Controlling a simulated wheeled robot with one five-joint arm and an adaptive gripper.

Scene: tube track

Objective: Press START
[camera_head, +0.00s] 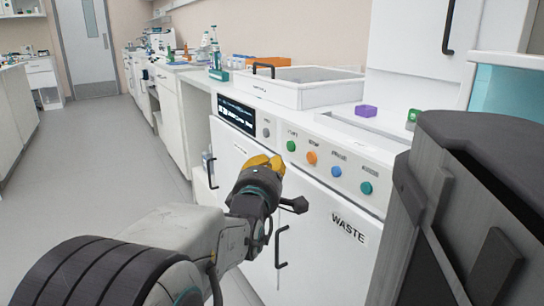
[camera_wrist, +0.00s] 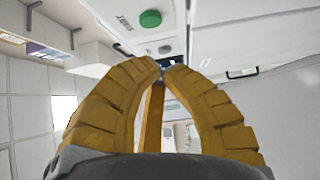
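The green START button (camera_head: 291,146) is on the sloped control panel of the white machine, second from the left in its row. In the wrist view the green button (camera_wrist: 150,19) shows beside its "START" label, above and beyond my fingertips. My gripper (camera_head: 268,162) has yellow fingers and hangs in front of the panel, a little below and left of the green button in the head view. In the wrist view its fingertips (camera_wrist: 161,67) come together with nothing seen between them. No contact with the button is visible.
Orange (camera_head: 312,158), blue (camera_head: 336,171) and teal (camera_head: 366,188) buttons sit right of START; a grey one (camera_head: 266,132) sits left. A dark display (camera_head: 236,115) is at the panel's left end. Door handles (camera_head: 281,247) stick out below. A white tray (camera_head: 300,88) stands on top.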

